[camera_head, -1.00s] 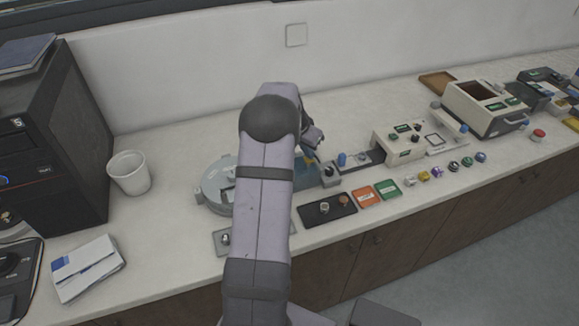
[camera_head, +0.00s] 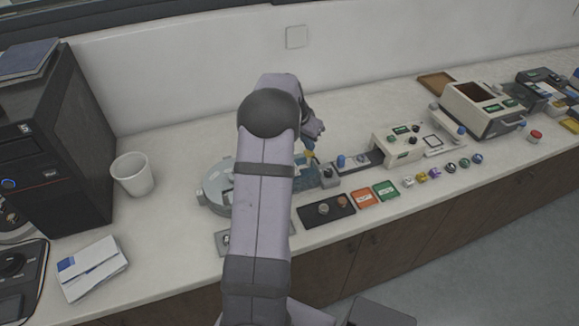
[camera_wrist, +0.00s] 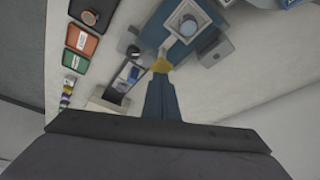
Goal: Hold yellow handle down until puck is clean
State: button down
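The yellow handle (camera_wrist: 161,65) shows at the tips of my gripper (camera_wrist: 162,76) in the wrist view. The blue fingers are together, and their tips are at or against the handle; I cannot tell whether the handle is between them. In the head view my arm hides most of the round grey-blue station (camera_head: 214,188), and the handle shows only as a small yellow spot beside my gripper (camera_head: 311,152).
A beige machine (camera_head: 398,145) stands beyond. A white cup (camera_head: 132,174) stands left. The counter between cup and front edge is mostly clear.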

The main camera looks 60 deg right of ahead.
jog(key=shift+r, duration=0.15)
jog(key=shift+r+p, duration=1.6)
jog(key=shift+r, duration=0.9)
